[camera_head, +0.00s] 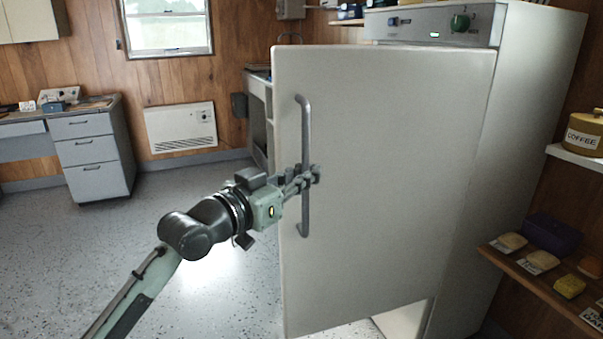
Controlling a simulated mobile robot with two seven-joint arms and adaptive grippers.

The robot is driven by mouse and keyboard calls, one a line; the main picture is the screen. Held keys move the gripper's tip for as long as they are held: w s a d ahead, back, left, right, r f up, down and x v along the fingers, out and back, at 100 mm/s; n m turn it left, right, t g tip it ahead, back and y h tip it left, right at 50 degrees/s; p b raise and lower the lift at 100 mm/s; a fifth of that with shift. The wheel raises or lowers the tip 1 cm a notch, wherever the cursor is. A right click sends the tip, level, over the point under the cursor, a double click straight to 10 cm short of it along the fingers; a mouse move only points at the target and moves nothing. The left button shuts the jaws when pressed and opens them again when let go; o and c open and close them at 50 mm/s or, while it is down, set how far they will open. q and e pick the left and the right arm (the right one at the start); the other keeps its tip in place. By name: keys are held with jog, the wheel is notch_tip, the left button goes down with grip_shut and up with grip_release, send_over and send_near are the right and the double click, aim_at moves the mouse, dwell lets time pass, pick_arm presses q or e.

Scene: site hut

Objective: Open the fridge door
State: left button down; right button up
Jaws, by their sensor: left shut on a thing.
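The fridge (520,110) is a tall off-white cabinet at the right, with a control panel at its top front. Its door (400,140) stands ajar, swung out from the body, with its free edge at the left. A grey vertical bar handle (305,120) runs along the door's left side. My left gripper (312,177) is shut on the handle, a little below its middle. The fridge's inside is hidden behind the door. My right gripper is not in view.
A grey desk (88,150) and a wall heater (181,128) stand at the back left. The speckled floor left of the door is clear.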

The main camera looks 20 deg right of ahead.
pick_arm(q)
jog(key=shift+w+a, duration=0.25)
jog(key=c, duration=1.6)
grip_release()
jog(key=shift+a, duration=0.15)
jog(key=shift+s, duration=0.1)
jog(key=shift+s, duration=0.1)
jog(key=v, duration=1.1)
jog(key=shift+s+a, duration=0.15)
jog(key=shift+a, duration=0.2)
